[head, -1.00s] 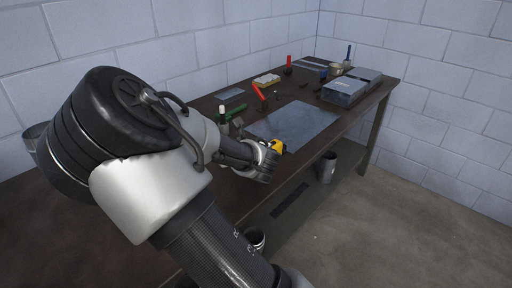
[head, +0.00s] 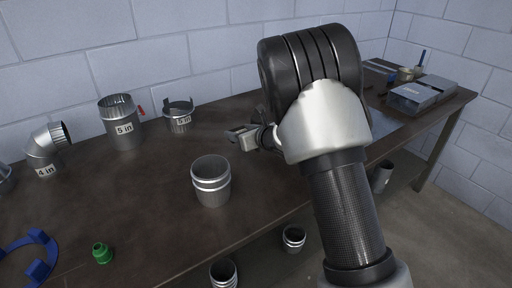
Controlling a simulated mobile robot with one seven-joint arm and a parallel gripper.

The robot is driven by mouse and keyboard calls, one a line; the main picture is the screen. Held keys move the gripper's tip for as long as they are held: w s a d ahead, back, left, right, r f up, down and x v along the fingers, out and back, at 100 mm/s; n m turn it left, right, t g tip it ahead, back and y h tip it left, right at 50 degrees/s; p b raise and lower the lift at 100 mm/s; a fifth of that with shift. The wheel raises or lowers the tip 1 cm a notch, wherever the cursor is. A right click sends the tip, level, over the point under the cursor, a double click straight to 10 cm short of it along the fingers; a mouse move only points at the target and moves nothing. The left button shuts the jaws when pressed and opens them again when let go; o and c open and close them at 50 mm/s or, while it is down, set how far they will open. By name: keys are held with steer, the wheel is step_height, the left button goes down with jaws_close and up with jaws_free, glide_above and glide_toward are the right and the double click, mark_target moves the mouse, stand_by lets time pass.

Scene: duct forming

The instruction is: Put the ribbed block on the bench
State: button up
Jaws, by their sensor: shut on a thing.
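My gripper (head: 246,138) is above the bench, left of my arm's large wrist housing. It is shut on a small grey piece (head: 238,133), which I take to be the ribbed block. It is too small and partly hidden to make out any ribs. The bench (head: 135,185) is a long dark brown table along the wall. The gripper and the piece appear apart from the bench top, though the height is hard to judge. My arm hides part of the bench's middle.
A plain metal collar (head: 211,181) stands near the front edge. Labelled duct pieces stand behind: a 4 in elbow (head: 45,150), a 5 in pipe (head: 120,120) and a notched collar (head: 179,116). A green fitting (head: 102,253) and blue ring (head: 38,270) lie front left. Grey boxes (head: 412,97) are far right.

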mark_target(241, 157)
steer(key=shift+f+b, duration=0.3)
steer(key=shift+f, duration=3.2)
steer(key=shift+f, duration=0.2)
steer(key=o, duration=1.3)
steer(key=shift+r, duration=0.1)
